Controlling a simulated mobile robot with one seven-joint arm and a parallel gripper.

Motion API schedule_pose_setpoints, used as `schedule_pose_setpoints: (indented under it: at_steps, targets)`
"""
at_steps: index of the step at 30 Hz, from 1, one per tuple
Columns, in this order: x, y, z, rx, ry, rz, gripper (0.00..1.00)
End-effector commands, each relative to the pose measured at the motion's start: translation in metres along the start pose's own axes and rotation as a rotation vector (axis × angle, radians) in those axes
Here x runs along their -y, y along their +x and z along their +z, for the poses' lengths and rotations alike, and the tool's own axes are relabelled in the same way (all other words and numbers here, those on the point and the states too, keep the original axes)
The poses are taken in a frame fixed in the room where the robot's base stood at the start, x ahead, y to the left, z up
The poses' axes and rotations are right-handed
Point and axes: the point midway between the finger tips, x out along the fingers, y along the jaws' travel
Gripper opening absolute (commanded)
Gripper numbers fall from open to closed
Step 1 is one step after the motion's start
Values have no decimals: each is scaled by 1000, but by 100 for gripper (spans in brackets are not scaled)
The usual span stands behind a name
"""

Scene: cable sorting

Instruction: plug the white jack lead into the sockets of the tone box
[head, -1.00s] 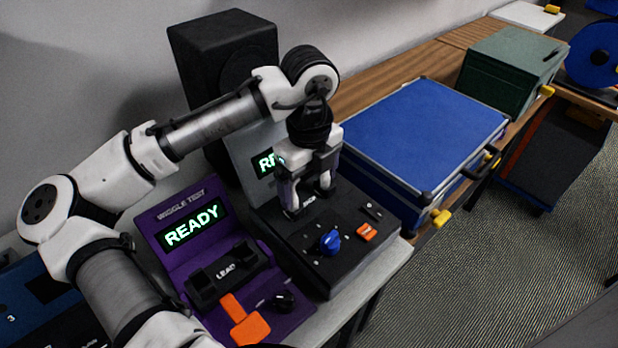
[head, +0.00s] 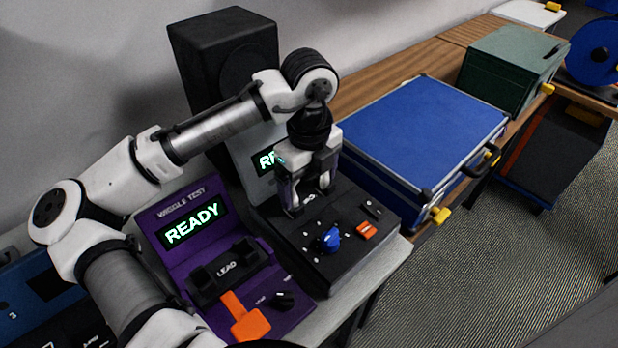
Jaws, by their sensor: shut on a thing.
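The tone box (head: 345,268) is a black box on the bench in the middle of the head view. It has a blue knob (head: 330,238), an orange switch (head: 366,231) and an upright grey back panel whose green display is partly covered by my gripper. My gripper (head: 309,200) points down over the back part of the box top, with its fingers close to the surface. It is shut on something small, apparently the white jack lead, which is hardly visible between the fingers. The sockets are hidden behind the fingers, so I cannot tell whether a plug is in one.
A purple wiggle tester (head: 160,214) reading READY, with a black lead cradle (head: 228,272) and an orange paddle (head: 246,320), stands at left. A black speaker (head: 215,50) stands behind. A blue case (head: 420,125) and green box (head: 512,68) lie to the right.

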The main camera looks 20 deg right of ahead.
Motion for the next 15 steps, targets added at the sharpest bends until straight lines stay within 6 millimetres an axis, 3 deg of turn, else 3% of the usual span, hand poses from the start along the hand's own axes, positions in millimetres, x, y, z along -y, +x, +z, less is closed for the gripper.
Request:
schedule_pose_setpoints:
  at_steps: [11, 12, 15]
  targets:
    - [0, 4, -1, -6, 1, -2, 65]
    - [0, 4, -1, -7, 1, -2, 92]
    - [0, 4, -1, -7, 1, -2, 100]
